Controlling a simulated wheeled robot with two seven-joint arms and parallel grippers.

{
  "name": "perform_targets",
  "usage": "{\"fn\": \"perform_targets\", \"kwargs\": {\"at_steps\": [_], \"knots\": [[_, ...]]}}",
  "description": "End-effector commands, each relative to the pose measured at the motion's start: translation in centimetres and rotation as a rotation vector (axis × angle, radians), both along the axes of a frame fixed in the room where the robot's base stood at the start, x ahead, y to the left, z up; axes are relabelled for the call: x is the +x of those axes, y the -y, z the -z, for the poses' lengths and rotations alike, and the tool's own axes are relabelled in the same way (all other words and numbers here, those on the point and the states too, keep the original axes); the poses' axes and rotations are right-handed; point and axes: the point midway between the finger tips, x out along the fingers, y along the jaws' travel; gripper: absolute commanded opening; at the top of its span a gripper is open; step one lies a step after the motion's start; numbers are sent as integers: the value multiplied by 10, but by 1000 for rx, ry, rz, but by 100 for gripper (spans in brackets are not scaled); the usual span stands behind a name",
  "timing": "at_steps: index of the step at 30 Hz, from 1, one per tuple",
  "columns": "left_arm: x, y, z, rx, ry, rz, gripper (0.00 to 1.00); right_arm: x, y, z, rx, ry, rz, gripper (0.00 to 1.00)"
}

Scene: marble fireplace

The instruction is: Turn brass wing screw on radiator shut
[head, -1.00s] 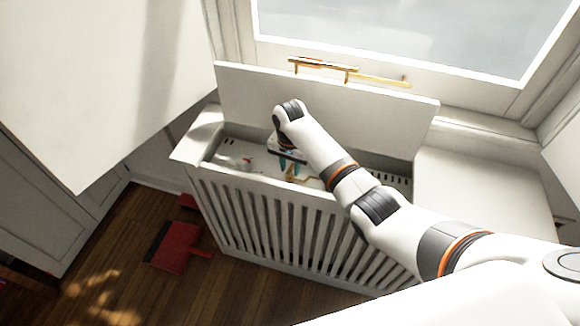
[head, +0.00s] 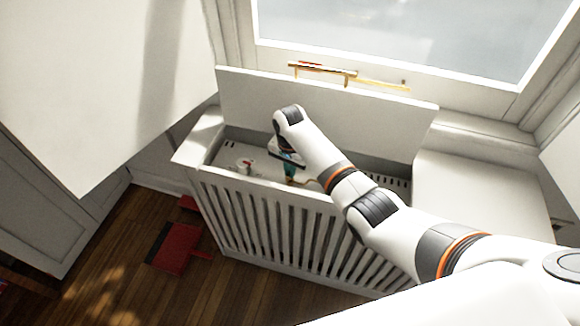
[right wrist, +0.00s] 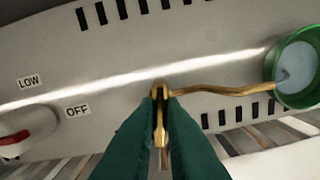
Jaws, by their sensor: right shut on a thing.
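The brass wing screw (right wrist: 160,90) sits at the centre of the right wrist view, at the end of a thin bent brass pipe (right wrist: 215,90) on the pale radiator top. My right gripper (right wrist: 160,105) has its teal fingers closed around the screw, one on each side. In the head view my right gripper (head: 290,172) reaches down into the open top of the radiator cover (head: 255,185); the screw itself is hidden there by fingers and wrist. My left gripper is out of view.
A green-rimmed cup (right wrist: 297,75) stands at the pipe's right end. A red-and-white dial (right wrist: 22,135) lies left, near LOW and OFF labels (right wrist: 77,111). The raised lid (head: 330,105) stands behind my wrist. A red dustpan (head: 175,247) is on the floor.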

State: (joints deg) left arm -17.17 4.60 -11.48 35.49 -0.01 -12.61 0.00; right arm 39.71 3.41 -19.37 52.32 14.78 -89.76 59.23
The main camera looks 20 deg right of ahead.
Motion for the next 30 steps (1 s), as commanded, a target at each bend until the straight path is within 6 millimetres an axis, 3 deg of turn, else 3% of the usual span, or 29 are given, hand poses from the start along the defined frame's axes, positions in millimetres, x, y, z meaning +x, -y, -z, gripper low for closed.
{"fn": "perform_targets", "kwargs": {"at_steps": [12,30], "knots": [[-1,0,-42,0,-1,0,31,-1,-1,-4,1,-3,347,0],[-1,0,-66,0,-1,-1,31,0,-1,-1,1,-2,917,0]]}}
